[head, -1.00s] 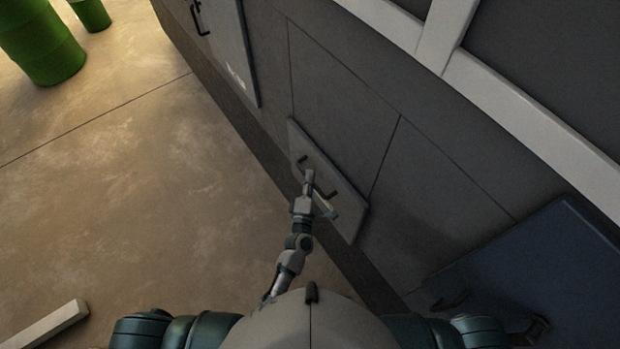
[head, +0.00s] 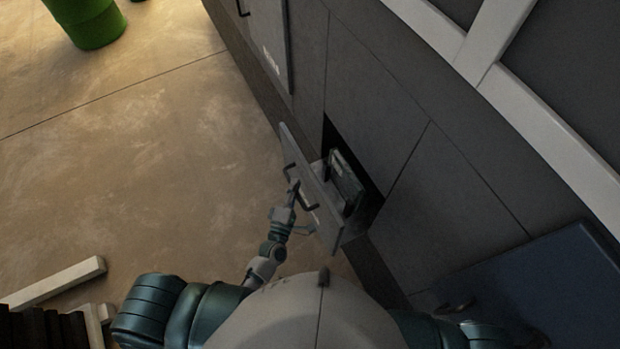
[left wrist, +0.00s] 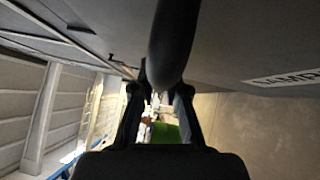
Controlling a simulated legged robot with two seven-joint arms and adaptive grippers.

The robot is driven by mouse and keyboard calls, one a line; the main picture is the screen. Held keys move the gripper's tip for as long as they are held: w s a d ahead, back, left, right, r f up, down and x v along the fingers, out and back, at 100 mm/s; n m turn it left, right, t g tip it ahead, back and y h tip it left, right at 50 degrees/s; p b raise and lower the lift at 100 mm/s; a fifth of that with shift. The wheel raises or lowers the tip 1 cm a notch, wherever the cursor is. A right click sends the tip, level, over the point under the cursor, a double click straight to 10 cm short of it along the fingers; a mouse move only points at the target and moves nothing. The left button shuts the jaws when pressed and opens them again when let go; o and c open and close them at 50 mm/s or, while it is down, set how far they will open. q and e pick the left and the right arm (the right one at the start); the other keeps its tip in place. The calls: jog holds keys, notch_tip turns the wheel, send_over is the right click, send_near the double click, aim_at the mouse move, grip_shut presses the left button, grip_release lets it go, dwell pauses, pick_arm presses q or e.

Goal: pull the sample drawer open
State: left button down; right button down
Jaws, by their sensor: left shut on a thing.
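The sample drawer (head: 312,196) stands partly out of the grey machine wall in the head view, with a dark gap behind its front panel. Something dark and boxy (head: 346,182) sits inside it. My left gripper (head: 292,190) is shut on the dark drawer handle (head: 299,193) on the outer face of the panel. In the left wrist view the handle (left wrist: 172,45) runs down between the two fingers, and part of a label (left wrist: 285,80) shows on the grey panel. My right gripper does not show clearly in either view.
The grey machine wall (head: 375,95) runs along the right, with a blue panel (head: 520,285) at the lower right. A green barrel (head: 88,22) stands far at the upper left. A pale beam (head: 55,283) lies at the lower left. The floor (head: 150,150) left of the drawer is clear.

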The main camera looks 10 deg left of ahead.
pick_arm(q)
jog(key=s+a, duration=0.6)
jog(key=a, duration=0.2)
jog(key=shift+a+f, duration=0.2)
jog(key=shift+f, duration=0.05)
jog(key=shift+s, duration=0.15)
jog(key=c, duration=1.3)
grip_release()
jog(key=shift+o, duration=0.6)
jog(key=s+a+f, duration=0.1)
jog(key=s+a, duration=0.1)
jog(key=s, duration=0.9)
jog(key=shift+s+f, duration=0.25)
jog(key=shift+s, duration=0.05)
